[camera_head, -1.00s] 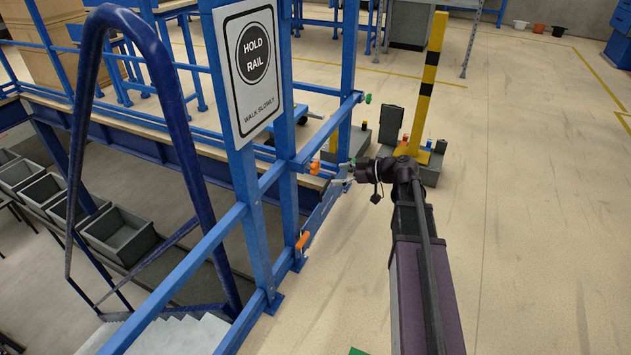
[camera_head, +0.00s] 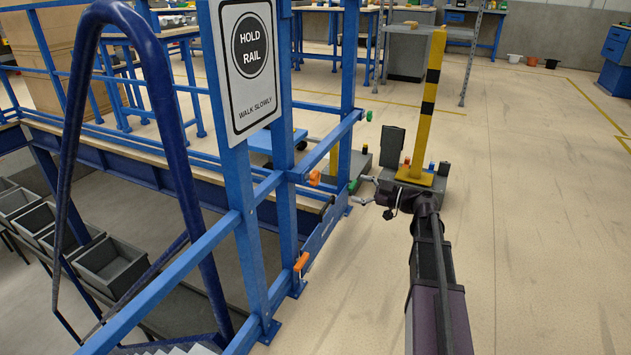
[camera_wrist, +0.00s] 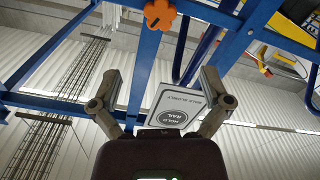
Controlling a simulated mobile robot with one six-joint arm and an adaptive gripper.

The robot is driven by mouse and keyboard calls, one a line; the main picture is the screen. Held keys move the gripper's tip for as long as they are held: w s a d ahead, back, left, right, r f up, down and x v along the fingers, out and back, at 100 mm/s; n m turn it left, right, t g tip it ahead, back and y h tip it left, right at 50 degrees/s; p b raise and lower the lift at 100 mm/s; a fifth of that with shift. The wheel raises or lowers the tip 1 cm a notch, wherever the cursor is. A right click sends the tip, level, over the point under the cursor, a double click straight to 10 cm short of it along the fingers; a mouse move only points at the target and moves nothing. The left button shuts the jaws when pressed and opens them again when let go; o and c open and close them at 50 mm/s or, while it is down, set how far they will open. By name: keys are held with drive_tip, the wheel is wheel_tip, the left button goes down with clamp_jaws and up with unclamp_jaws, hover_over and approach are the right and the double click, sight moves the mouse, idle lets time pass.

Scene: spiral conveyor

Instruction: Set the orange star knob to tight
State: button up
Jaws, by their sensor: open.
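The orange star knob (camera_head: 314,178) sits on the blue rail frame, right of the sign post. In the wrist view the lobed orange knob (camera_wrist: 159,14) is at the top edge, on a blue post, beyond my fingertips and roughly centred between them. My gripper (camera_head: 362,190) is open and empty, to the right of the knob and apart from it. In the wrist view my gripper (camera_wrist: 160,76) has its two fingers spread wide with nothing between them. Any tight marking by the knob is too small to make out.
An orange handle (camera_head: 301,262) is lower on the frame; green knobs (camera_head: 369,116) are nearby. A HOLD RAIL sign (camera_head: 252,65) hangs on a blue post. A yellow-black post (camera_head: 428,105) on a grey base stands behind my arm. Floor at the right is clear.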

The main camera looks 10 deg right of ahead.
sight(318, 178)
drive_tip(key=shift+w+a, duration=0.15)
drive_tip(key=x, duration=1.3)
drive_tip(key=shift+w+a, duration=0.1)
drive_tip(key=shift+a, duration=0.1)
drive_tip(key=c, duration=1.2)
